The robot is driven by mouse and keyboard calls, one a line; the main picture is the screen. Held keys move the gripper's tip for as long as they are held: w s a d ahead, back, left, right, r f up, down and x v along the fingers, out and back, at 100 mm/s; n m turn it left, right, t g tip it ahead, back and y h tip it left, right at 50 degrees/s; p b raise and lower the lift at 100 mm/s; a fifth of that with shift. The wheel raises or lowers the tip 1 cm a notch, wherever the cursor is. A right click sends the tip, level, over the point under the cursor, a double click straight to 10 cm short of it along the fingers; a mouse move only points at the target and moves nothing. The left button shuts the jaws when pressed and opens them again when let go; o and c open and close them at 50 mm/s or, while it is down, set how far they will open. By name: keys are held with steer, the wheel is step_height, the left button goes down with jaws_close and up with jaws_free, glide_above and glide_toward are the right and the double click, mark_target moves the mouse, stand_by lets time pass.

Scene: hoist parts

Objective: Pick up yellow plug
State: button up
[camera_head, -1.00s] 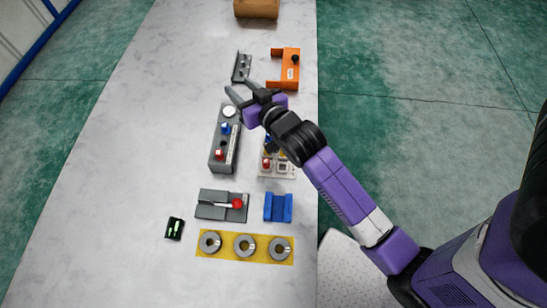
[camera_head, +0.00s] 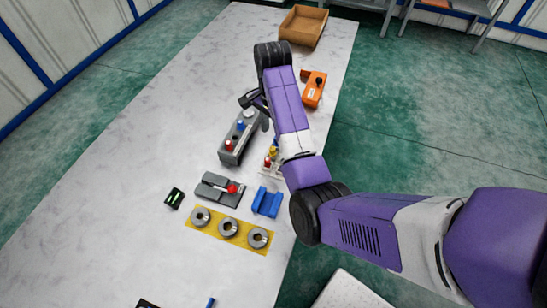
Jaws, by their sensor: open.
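A small yellow plug (camera_head: 274,150) shows beside my forearm, on the pale plate to the right of the grey block. A red plug (camera_head: 267,162) stands just in front of it. My arm hides part of that plate. My gripper (camera_head: 254,105) is open and looks empty, above the far end of the grey block (camera_head: 232,154), up and left of the yellow plug. My wrist partly hides the gripper. The block carries a red plug (camera_head: 229,146), a blue plug (camera_head: 240,126) and a white round top (camera_head: 250,113).
An orange bracket (camera_head: 314,90) and a brown box (camera_head: 303,26) are at the back right. In front are a grey fixture with a red knob (camera_head: 219,188), a blue cradle (camera_head: 267,202) and a yellow strip with grey rings (camera_head: 214,228). The table's left side is clear.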

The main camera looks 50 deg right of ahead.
mark_target(272, 148)
steer(key=shift+s+a+f, duration=0.2)
steer(key=shift+f, duration=0.35)
steer(key=shift+w+f+p, duration=0.15)
steer(key=shift+f+p, duration=0.2)
steer(key=shift+f, duration=3.05)
jaws_close()
